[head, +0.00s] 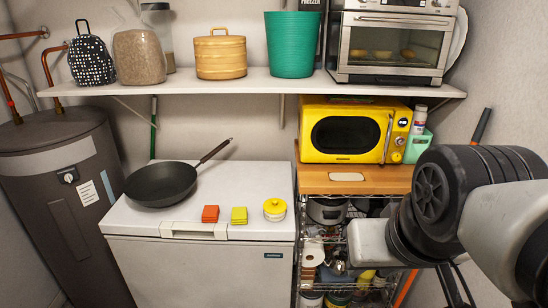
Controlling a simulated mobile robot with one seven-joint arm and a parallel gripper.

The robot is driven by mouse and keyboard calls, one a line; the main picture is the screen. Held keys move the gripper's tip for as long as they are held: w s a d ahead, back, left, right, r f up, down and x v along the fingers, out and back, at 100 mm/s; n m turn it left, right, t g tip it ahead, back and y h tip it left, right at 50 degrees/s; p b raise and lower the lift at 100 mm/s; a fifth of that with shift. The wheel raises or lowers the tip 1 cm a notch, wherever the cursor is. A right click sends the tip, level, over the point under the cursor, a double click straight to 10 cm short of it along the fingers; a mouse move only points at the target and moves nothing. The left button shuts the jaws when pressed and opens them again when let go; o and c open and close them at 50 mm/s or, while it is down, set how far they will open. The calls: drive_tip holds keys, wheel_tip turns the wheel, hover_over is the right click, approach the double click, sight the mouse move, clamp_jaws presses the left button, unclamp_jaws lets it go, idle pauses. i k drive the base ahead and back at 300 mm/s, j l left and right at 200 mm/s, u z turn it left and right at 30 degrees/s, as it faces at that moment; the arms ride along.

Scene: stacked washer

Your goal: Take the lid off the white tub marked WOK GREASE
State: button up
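A small white tub (275,215) with a yellow lid (274,205) stands on the front right of the white chest freezer's top. The lid has a small knob and sits on the tub. The tub's marking is too small to read. My arm (440,210) comes in from the right, in front of the wire shelf and well right of the tub. I cannot make out my gripper's fingers in this view.
A dark wok (162,184) with its handle up to the right sits on the freezer top (245,180). Red (210,214) and yellow-green (239,215) square items lie left of the tub. A yellow microwave (350,130) stands to the right, and a loaded shelf (230,82) runs above.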

sight(273, 207)
drive_tip(key=i+j, duration=0.25)
drive_tip(key=i, duration=0.2)
drive_tip(key=i+j, duration=0.25)
drive_tip(key=i, duration=0.2)
drive_tip(key=i+j, duration=0.3)
drive_tip(key=i, duration=0.1)
